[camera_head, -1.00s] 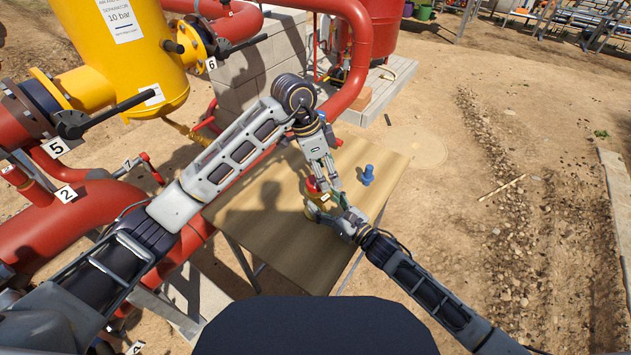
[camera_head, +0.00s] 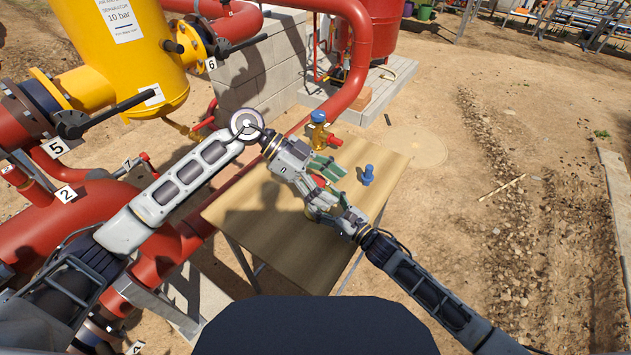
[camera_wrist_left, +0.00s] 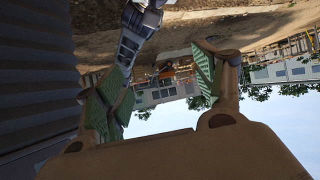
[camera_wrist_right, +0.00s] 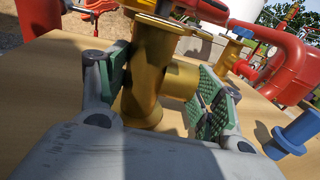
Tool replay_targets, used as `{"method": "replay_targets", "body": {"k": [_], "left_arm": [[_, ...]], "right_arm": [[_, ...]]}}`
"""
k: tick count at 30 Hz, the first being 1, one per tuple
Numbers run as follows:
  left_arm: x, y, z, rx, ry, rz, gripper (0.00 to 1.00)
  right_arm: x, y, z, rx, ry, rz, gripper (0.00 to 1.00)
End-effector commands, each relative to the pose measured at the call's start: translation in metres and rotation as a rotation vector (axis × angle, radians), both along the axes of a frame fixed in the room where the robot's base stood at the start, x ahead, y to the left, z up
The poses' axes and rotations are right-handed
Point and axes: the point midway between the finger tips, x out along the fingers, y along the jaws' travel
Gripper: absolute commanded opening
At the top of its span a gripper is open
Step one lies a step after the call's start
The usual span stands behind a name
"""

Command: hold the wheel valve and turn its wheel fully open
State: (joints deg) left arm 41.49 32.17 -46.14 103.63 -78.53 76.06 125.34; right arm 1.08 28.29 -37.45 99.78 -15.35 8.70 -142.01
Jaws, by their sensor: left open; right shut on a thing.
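The wheel valve has a brass body (camera_wrist_right: 150,75), upright on the wooden table between my right gripper's green-padded fingers. Its red wheel (camera_head: 319,181) shows in the head view, partly hidden by my left gripper. My right gripper (camera_head: 335,214) is shut on the brass body; its fingers also show in the right wrist view (camera_wrist_right: 165,90). My left gripper (camera_head: 330,178) is open, with its fingers close to the wheel. I cannot tell whether they touch it. In the left wrist view the left gripper's pads (camera_wrist_left: 160,88) stand wide apart with nothing clear between them.
A blue fitting (camera_head: 368,175) stands on the table (camera_head: 275,235), right of the wheel valve. A brass valve with a blue top and red part (camera_head: 320,130) is at the table's far edge. Red pipes (camera_head: 350,60) and a yellow separator tank (camera_head: 135,60) stand left and behind. Open dirt lies right.

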Motion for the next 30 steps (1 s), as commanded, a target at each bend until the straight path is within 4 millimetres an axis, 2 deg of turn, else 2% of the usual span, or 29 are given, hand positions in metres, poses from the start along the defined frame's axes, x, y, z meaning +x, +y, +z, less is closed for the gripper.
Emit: {"method": "replay_targets", "body": {"k": [13,23,30], "left_arm": [[-0.006,0.025,-0.013,-0.283,0.037,0.044,0.69],[0.004,0.051,-0.023,-0.449,0.036,0.163,0.69],[0.016,0.077,-0.036,-0.531,0.02,0.289,0.69]], "right_arm": [[0.0,0.0,0.0,0.001,0.0,0.001,0.21],[0.0,0.001,0.0,0.001,0.0,0.001,0.21],[0.0,0.001,0.0,0.001,0.0,0.001,0.21]]}}
